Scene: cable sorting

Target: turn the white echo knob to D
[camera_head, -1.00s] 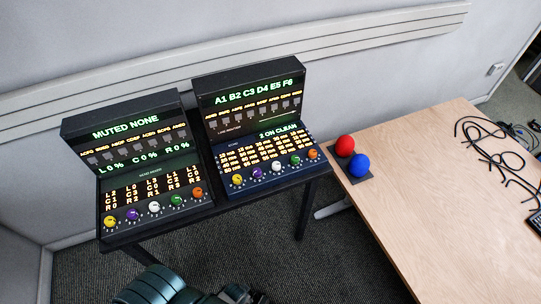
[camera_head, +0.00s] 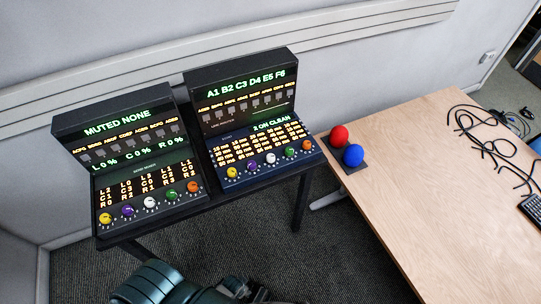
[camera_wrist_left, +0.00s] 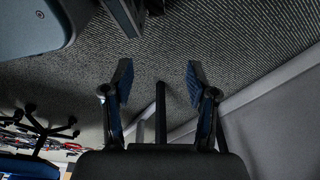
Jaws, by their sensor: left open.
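Two dark consoles with lit displays stand side by side on a black stand. The right console (camera_head: 222,176) has a row of coloured knobs, with a white knob (camera_head: 270,160) in the middle. The left console (camera_head: 108,189) has a similar row with its own white knob (camera_head: 151,202). I cannot clearly read the letter that either white knob points to. My left gripper (camera_wrist_left: 160,82) is open and empty in the left wrist view, over dark carpet. In the head view my left arm is low at the bottom edge, below and apart from the consoles. My right gripper is not in view.
A wooden table (camera_head: 420,190) stands at the right, with a red ball (camera_head: 339,136) and a blue ball (camera_head: 353,155) on a dark base. Black cables (camera_head: 490,140) lie at its far side. Open carpet (camera_head: 320,260) lies between stand and table.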

